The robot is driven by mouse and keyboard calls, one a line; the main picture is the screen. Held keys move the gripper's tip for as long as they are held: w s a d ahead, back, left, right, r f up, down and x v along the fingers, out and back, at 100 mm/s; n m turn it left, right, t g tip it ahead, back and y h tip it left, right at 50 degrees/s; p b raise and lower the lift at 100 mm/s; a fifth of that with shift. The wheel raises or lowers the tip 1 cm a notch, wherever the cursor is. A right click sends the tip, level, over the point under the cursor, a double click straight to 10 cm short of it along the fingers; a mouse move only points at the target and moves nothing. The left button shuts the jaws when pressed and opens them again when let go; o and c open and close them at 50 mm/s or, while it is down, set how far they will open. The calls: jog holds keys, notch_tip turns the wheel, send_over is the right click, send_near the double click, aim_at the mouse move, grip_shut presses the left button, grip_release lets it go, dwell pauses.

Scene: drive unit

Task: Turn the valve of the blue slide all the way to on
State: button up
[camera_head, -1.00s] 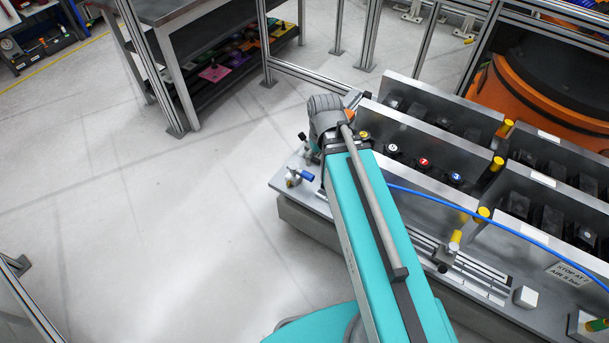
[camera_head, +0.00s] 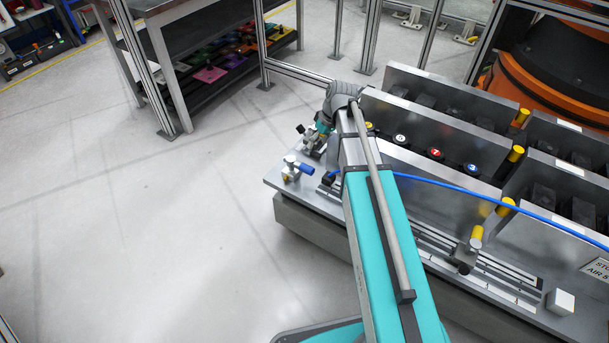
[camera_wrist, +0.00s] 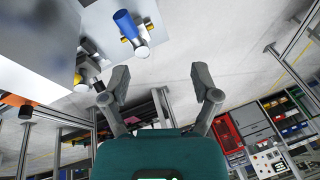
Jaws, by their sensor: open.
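A small metal valve with a blue handle (camera_head: 305,169) stands at the left front corner of the grey bench plate. The blue handle (camera_wrist: 126,24) also shows at the top of the wrist view, beyond my fingers. My gripper (camera_wrist: 160,86) is open and empty, its two grey fingers spread apart; it touches nothing I can see. The valve lies above and left of the fingers in that view. Which way the handle counts as on cannot be told.
A second valve-like fitting with a dark knob (camera_head: 301,129) stands behind the blue-handled one. A blue hose (camera_head: 440,183) crosses the bench. Floor to the left is clear.

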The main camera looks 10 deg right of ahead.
jog(key=n+y+b, duration=0.1)
jog(key=n+b, duration=0.1)
jog(key=b, duration=0.5)
send_near(305, 165)
notch_tip(305, 165, up, 3)
jog(key=s+d, duration=0.1)
jog(key=d, duration=0.1)
jog(key=shift+w+f+t+y+b, duration=0.15)
jog(key=shift+f+t+y+b, duration=0.15)
jog(key=shift+t, duration=0.1)
jog(key=shift+a+f, duration=0.1)
jog(key=b+x, duration=1.2)
jog(key=x, duration=0.1)
jog(key=shift+a+f, duration=0.15)
jog(key=shift+f, duration=0.1)
jog(key=shift+n, duration=0.3)
grip_shut()
